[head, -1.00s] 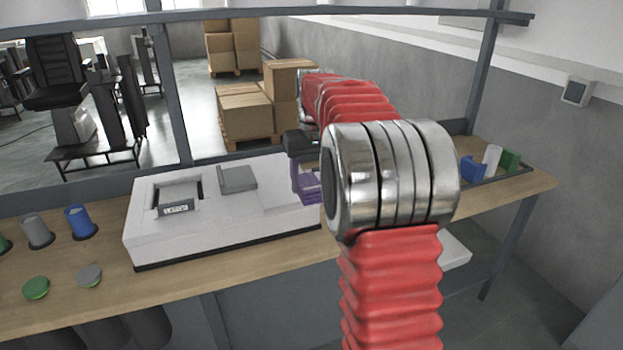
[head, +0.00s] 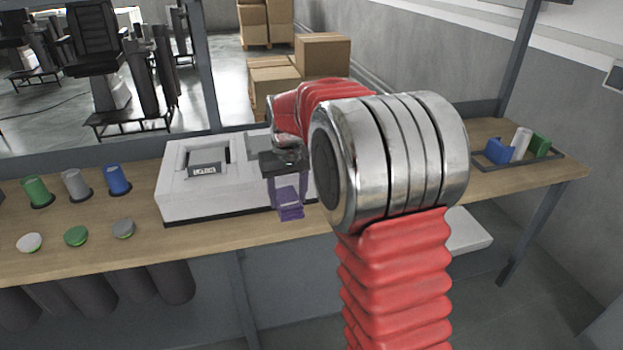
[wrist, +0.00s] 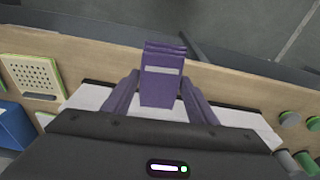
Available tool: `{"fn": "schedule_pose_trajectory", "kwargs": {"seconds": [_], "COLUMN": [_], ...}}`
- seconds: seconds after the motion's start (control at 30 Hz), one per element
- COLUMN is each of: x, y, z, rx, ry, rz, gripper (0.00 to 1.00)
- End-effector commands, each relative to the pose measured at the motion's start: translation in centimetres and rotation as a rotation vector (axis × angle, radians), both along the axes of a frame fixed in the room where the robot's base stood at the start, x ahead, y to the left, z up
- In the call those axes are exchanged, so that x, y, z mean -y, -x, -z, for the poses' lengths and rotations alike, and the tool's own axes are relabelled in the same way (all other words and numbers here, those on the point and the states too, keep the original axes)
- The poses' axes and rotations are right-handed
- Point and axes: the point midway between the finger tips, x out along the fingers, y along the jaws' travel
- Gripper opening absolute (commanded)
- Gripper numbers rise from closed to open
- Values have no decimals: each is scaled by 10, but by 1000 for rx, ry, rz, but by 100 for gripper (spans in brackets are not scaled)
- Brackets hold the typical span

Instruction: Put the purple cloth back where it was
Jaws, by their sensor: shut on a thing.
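My gripper (head: 289,191) is shut on the purple cloth (head: 291,211), a small folded piece between its purplish fingers. In the head view it hangs in front of the right part of the white box-like unit (head: 192,205), near the front of the bench; I cannot tell its exact height. In the wrist view the cloth (wrist: 163,84) sticks out beyond the fingertips, over the bench's front edge. My arm hides the right end of the white unit and the bench beside it.
The wooden bench (head: 130,243) carries blue, grey and green cups (head: 117,180) at left, with round caps (head: 76,236) before them. A tray (head: 548,158) with blue, white and green pieces sits at the right end. A perforated panel (wrist: 33,76) shows in the wrist view.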

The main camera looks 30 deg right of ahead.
Motion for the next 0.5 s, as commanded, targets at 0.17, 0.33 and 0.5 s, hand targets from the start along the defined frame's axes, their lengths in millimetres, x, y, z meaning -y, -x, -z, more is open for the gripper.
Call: {"fn": "schedule_pose_trajectory", "kwargs": {"seconds": [0.17,0.33,0.5], "x": [-67,-102,-109], "y": [10,18,19], "z": [23,32,35], "rx": [-2,0,1], "ry": [-1,-1,-1], "rz": [-92,-144,-155], "gripper": [31,31,31]}}
